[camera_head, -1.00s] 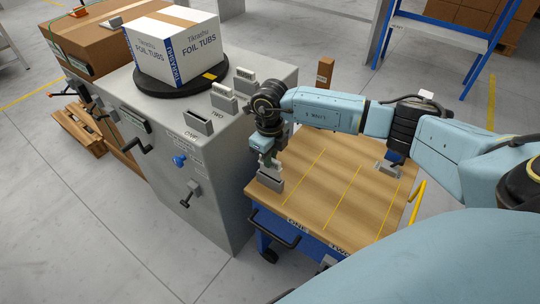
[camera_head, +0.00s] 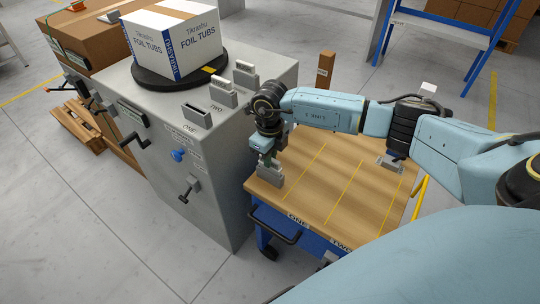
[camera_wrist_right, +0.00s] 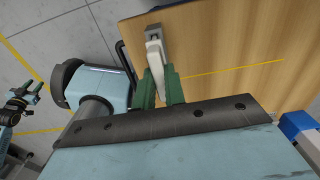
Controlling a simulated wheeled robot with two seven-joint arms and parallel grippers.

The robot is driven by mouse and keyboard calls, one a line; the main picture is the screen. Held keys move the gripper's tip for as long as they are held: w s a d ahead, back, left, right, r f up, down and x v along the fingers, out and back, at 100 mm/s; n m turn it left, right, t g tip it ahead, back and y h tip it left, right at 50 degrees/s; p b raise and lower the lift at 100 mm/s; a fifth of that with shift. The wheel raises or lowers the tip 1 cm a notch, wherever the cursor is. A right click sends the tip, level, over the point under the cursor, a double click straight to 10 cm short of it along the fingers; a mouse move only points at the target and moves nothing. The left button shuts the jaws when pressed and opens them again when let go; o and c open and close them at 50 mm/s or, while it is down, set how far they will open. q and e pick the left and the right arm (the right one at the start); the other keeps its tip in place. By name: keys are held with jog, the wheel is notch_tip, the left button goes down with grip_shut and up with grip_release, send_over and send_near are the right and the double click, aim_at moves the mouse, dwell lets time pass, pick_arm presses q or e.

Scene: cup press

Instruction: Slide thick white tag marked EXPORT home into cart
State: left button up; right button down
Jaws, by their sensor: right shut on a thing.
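My right gripper (camera_head: 268,160) is low over the near left corner of the wooden cart top (camera_head: 330,200), directly at a small grey slotted holder (camera_head: 270,178). In the right wrist view its green fingers (camera_wrist_right: 161,88) are shut on a white tag (camera_wrist_right: 155,55). The tag's far end meets the grey holder (camera_wrist_right: 153,32); how deep it sits in the slot I cannot tell. The marking on the tag cannot be read. My left gripper (camera_wrist_right: 27,94) shows small at the left edge of the wrist view, empty, its fingers apart.
A grey cabinet (camera_head: 220,165) with levers and a blue knob stands left of the cart. On it are several grey tag holders (camera_head: 223,93) and a turntable with a white FOIL TUBS box (camera_head: 170,45). Another holder (camera_head: 392,163) sits at the cart's right. The cart's middle is clear.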

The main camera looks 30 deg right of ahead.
pick_arm(q)
jog(key=shift+f+b, duration=0.35)
jog(key=shift+f, duration=0.1)
pick_arm(e)
jog(key=shift+f, duration=0.6)
pick_arm(q)
jog(key=shift+f+b, duration=0.35)
pick_arm(e)
jog(key=shift+f, duration=0.45)
jog(key=c, duration=1.4)
grip_release()
pick_arm(q)
jog(key=shift+d, duration=0.15)
jog(key=shift+r, duration=0.1)
pick_arm(e)
jog(key=shift+r, duration=0.1)
